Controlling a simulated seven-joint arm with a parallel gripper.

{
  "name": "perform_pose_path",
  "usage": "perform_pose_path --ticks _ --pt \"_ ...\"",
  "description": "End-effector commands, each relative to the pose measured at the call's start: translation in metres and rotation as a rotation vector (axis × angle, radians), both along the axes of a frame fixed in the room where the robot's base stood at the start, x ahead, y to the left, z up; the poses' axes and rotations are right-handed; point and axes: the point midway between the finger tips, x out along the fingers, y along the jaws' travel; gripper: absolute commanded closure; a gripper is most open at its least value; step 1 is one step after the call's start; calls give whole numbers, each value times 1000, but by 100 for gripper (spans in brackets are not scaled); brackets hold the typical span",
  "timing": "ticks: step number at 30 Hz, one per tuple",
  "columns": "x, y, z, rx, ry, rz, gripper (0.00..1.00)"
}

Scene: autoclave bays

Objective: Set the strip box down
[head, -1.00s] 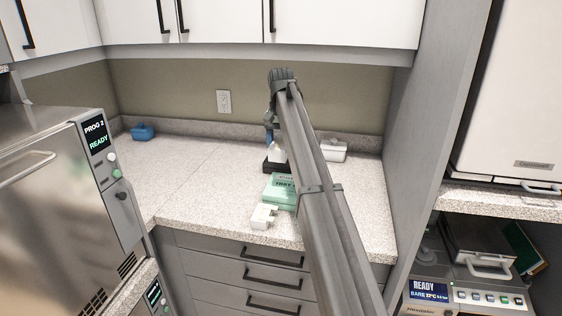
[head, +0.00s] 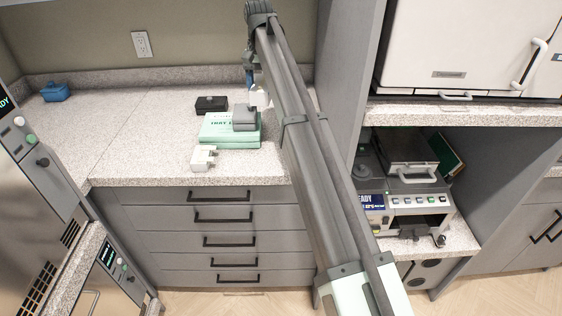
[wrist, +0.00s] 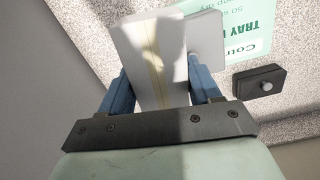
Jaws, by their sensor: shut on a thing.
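The strip box is a white box with a pale yellow band. In the wrist view the strip box (wrist: 152,60) stands between the two blue fingers of my gripper (wrist: 160,88), which is shut on it. In the head view the white box (head: 259,97) shows only partly, beside my arm at the back right of the speckled counter. It is close behind a grey box on a green pack. I cannot tell whether it touches the counter.
The green pack (head: 216,131) lies on the counter (head: 130,140) with the grey box (head: 245,118) on it. A black box (head: 211,103) is behind, a small white block (head: 204,157) in front. A blue box (head: 55,92) stands far left. The counter's left and middle are clear.

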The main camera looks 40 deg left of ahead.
Motion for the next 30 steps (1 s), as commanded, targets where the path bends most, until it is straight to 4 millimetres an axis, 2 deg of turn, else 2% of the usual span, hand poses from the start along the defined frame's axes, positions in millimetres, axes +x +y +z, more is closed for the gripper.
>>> perform_pose_path --ticks 1,6,12,21,30 --pt "-3 -21 -11 -1 2 3 69" --pt "-9 -65 -33 1 6 125 69" --pt "-24 -96 -50 10 11 378 69" --pt "-41 -120 -62 26 12 802 69" --pt "-44 -125 -65 36 11 1225 69"
